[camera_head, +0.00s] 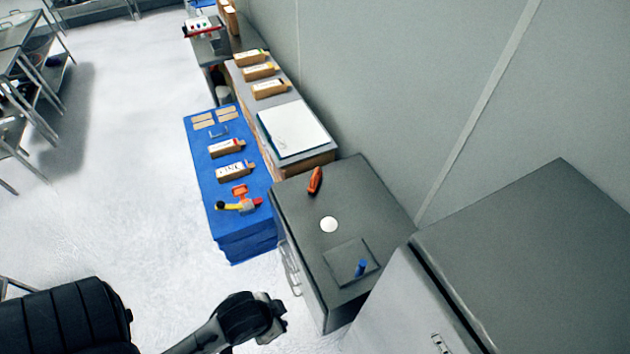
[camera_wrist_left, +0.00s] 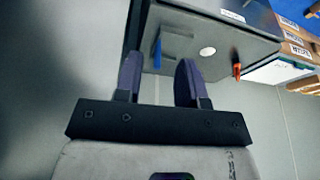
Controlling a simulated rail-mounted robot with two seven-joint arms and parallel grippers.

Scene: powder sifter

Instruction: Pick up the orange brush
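The orange brush (camera_head: 316,180) lies on the dark top of a grey cabinet (camera_head: 375,205), near its back left part. It also shows in the left wrist view (camera_wrist_left: 237,70), to the right of my fingers. My left gripper (camera_wrist_left: 159,78) is open and empty, its two dark fingers apart. In the head view my left arm comes in from the lower left, with its end (camera_head: 278,318) off the cabinet's front left side, well away from the brush. My right gripper is not in view.
A white disc (camera_head: 329,224) and a blue object (camera_head: 361,267) on a square plate (camera_head: 341,255) share the cabinet top. A taller grey unit (camera_head: 540,250) stands at right. A blue table (camera_head: 245,240) with boxes and a yellow-red tool (camera_head: 240,204) is at left.

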